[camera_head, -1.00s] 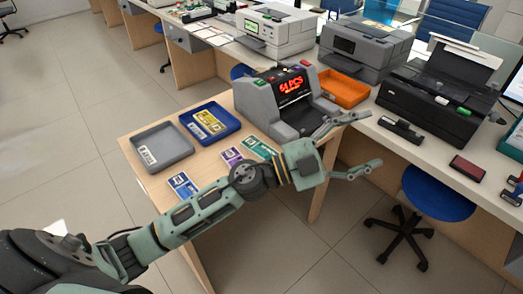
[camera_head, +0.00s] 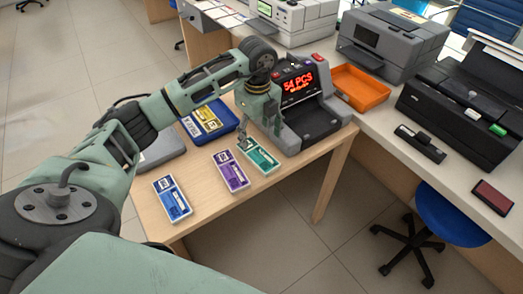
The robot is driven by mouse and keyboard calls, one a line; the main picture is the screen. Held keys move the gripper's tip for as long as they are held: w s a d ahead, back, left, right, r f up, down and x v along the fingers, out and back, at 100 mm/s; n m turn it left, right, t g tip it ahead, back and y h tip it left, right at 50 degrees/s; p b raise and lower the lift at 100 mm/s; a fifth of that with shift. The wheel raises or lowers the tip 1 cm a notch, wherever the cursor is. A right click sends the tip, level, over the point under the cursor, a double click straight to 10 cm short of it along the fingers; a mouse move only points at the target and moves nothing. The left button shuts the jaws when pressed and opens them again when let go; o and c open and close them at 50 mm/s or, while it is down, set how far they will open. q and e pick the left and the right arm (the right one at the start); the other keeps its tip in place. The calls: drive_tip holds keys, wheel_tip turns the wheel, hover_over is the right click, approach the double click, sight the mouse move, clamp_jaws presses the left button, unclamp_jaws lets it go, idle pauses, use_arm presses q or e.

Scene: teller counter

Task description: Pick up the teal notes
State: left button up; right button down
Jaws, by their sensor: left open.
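The teal notes (camera_head: 263,161) lie flat on the wooden table, at the foot of the grey counting machine (camera_head: 312,112) and right of the purple notes (camera_head: 231,172). My left gripper (camera_head: 258,140) points down just above the far left end of the teal notes. Its fingers are apart with nothing held between them, and they hide part of the notes' far end. Whether a fingertip touches the notes cannot be told. My right gripper is not in view.
Blue notes (camera_head: 171,198) lie near the table's front left. A blue tray (camera_head: 226,127) with yellow notes and a grey tray (camera_head: 168,151) stand behind, partly hidden by my arm. An orange tray (camera_head: 361,88) is on the counter; a blue stool (camera_head: 446,213) stands at right.

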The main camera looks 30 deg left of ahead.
sight(258, 154)
use_arm(q)
drive_tip(key=f, duration=0.3)
drive_tip(key=shift+s+d+f+p, duration=0.15)
drive_tip(key=shift+s+f+p, duration=0.05)
drive_tip(key=shift+s+p, duration=0.2)
wheel_tip(258, 154, down, 4)
drive_tip(key=shift+s+r, duration=0.1)
drive_tip(key=shift+r, duration=0.1)
drive_tip(key=c, duration=1.3)
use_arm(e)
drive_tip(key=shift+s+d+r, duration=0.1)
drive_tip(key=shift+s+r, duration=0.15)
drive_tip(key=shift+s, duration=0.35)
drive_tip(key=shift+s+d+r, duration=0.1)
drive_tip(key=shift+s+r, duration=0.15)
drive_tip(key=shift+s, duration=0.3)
